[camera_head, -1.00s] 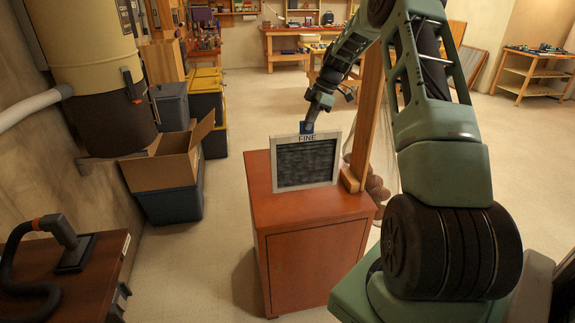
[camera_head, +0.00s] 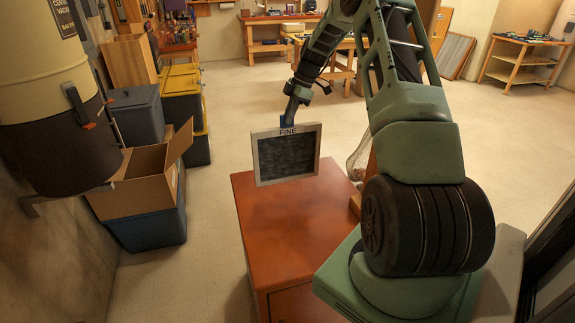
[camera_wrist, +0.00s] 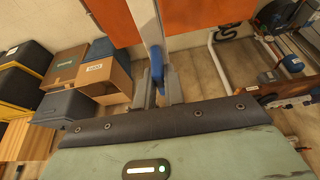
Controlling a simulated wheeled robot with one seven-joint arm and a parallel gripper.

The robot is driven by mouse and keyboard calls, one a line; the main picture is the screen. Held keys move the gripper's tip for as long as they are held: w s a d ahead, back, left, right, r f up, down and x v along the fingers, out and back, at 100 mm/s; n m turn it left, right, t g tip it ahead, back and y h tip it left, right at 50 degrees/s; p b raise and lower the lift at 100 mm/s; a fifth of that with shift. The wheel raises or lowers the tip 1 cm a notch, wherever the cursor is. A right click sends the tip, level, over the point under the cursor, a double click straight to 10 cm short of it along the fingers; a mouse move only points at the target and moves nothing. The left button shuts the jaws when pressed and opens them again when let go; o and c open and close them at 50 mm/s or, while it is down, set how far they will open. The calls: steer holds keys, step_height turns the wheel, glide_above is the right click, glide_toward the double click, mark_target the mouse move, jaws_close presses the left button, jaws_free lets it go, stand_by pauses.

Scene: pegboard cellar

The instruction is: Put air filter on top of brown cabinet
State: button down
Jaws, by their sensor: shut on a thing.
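In the wrist view, my gripper (camera_wrist: 158,88) holds the blue piece, with the filter's pale edge (camera_wrist: 148,22) running away between orange-brown cabinet surfaces (camera_wrist: 195,15).
An open cardboard box (camera_head: 145,180) on a blue bin (camera_head: 150,225) stands left of the cabinet. Grey and yellow-lidded bins (camera_head: 183,100) stand behind it. A large vacuum drum (camera_head: 60,120) is at the far left. Open floor lies behind the cabinet.

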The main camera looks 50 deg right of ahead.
steer(key=p, duration=0.3)
glide_toward(287, 150)
steer(key=f, duration=0.1)
steer(key=w+a+f, duration=0.1)
steer(key=f, duration=0.1)
steer(key=w+f, duration=0.1)
steer(key=shift+w+a+f, duration=0.1)
steer(key=shift+a+f, duration=0.05)
steer(key=shift+a, duration=0.2)
steer(key=c, duration=1.5)
jaws_free()
